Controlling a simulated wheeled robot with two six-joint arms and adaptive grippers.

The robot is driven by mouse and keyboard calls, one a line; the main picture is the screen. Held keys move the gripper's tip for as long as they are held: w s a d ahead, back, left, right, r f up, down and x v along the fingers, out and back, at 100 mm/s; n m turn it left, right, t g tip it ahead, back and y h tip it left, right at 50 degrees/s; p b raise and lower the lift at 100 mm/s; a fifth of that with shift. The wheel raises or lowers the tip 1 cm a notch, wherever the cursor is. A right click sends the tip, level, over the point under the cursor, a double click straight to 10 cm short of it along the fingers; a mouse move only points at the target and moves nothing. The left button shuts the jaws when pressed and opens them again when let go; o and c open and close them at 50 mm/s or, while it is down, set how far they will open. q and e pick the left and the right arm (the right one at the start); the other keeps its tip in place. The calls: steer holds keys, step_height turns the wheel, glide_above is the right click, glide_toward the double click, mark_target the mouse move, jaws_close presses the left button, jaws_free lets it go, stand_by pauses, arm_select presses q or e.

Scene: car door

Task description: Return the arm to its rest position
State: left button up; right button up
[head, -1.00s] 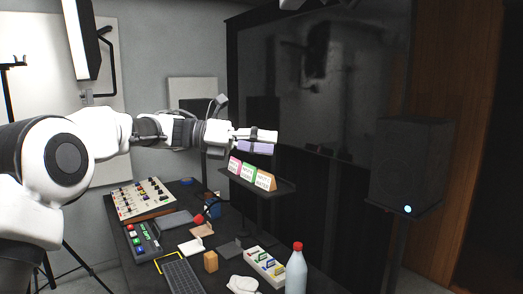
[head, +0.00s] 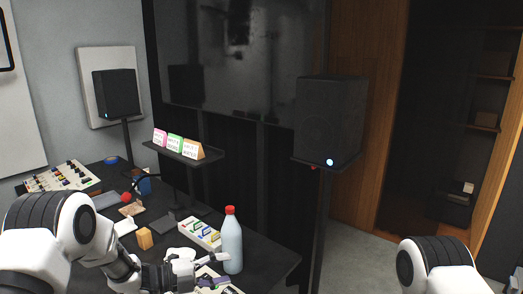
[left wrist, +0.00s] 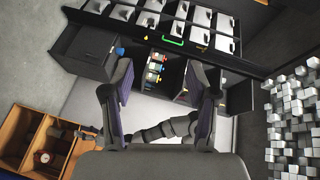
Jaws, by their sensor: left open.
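My left arm comes in at the lower left of the head view, and its gripper (head: 216,272) is low at the bottom edge, overlapping the front of the desk (head: 262,262) in the picture. In the left wrist view my left gripper (left wrist: 162,95) has its two dark, purple-padded fingers wide apart with nothing between them. Beyond the fingers is a dark unit of drawers and compartments (left wrist: 90,48) with small items. My right shoulder shows at the lower right of the head view; my right gripper is not in view.
A bottle with a red cap (head: 231,245) stands close to the left gripper. A tray of coloured items (head: 200,235), an orange block (head: 145,238) and a mixer (head: 62,177) are on the desk. Several cards stand on a shelf (head: 205,158). A speaker (head: 328,120) stands right.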

arm_select(q)
steer(key=s+a+f+n+y, duration=0.35)
steer(key=s+f+n, duration=0.45)
steer(key=s+f, duration=0.3)
steer(key=s+a+f+n+y, duration=0.2)
steer(key=s+f+n+y, duration=0.3)
steer(key=s+f+n, duration=0.6)
steer(key=s+a+f+n+g+y, duration=0.2)
steer(key=s+a+n+g+y, duration=0.1)
steer(key=s, duration=0.6)
steer(key=s+a+f+n+g+y, duration=0.1)
steer(key=s+a+n+g+y, duration=0.2)
steer(key=s+n, duration=0.4)
steer(key=s+a+g, duration=0.1)
steer(key=s+a, duration=0.1)
steer(key=shift+a+f+b, duration=0.3)
steer(key=shift+a+f, duration=0.1)
